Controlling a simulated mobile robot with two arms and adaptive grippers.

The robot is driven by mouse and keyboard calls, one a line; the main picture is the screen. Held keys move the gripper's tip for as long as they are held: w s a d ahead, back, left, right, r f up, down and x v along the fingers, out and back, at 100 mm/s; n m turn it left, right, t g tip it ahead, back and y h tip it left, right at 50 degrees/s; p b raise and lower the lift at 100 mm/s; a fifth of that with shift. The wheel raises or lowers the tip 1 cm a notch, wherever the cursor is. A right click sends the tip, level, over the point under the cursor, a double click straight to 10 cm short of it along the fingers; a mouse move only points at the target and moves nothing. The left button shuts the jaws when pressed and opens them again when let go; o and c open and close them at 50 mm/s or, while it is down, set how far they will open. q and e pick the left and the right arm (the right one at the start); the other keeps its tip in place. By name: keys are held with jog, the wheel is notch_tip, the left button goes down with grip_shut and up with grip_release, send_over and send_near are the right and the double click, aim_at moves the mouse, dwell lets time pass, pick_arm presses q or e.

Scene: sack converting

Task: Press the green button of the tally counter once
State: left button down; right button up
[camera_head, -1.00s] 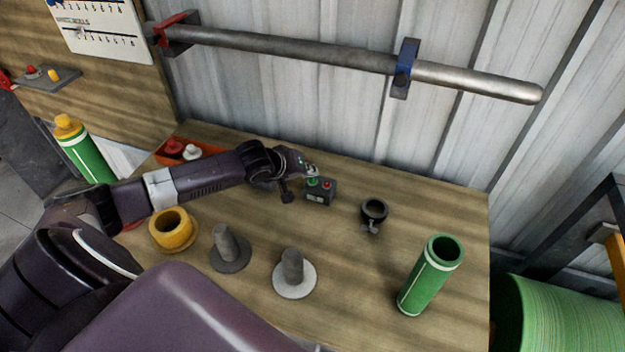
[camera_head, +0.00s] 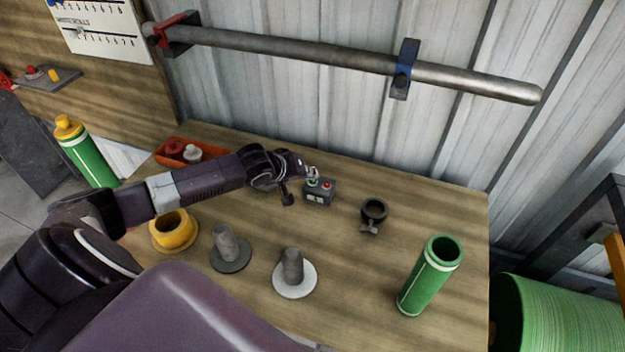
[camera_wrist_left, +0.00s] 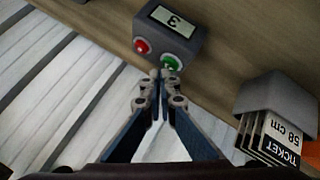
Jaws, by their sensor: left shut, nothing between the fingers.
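The tally counter (camera_head: 319,193) is a small dark grey box on the wooden table, with a red button (camera_head: 327,185) and a green button. My left gripper (camera_head: 312,173) is shut and empty. In the left wrist view its fingertips (camera_wrist_left: 160,76) are right at the green button and overlap its edge. I cannot tell if they touch it. My right gripper is not in view.
A black ring-shaped part (camera_head: 374,211) stands right of the counter. Two pegs on round bases (camera_head: 230,262) (camera_head: 294,287), a yellow cup (camera_head: 173,231) and a green tube (camera_head: 430,275) stand nearer. A grey holder with tickets (camera_wrist_left: 275,103) shows in the wrist view. A bar (camera_head: 280,43) crosses the wall.

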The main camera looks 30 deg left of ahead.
aim_at(311, 181)
pick_arm(q)
jog(key=shift+f, duration=0.1)
jog(key=shift+f, duration=0.35)
dwell(0.5)
dwell(0.3)
jog(key=shift+r+p, duration=0.9)
jog(key=shift+p, duration=0.15)
notch_tip(311, 181, up, 5)
jog(key=p, duration=0.5)
jog(key=shift+p, duration=0.35)
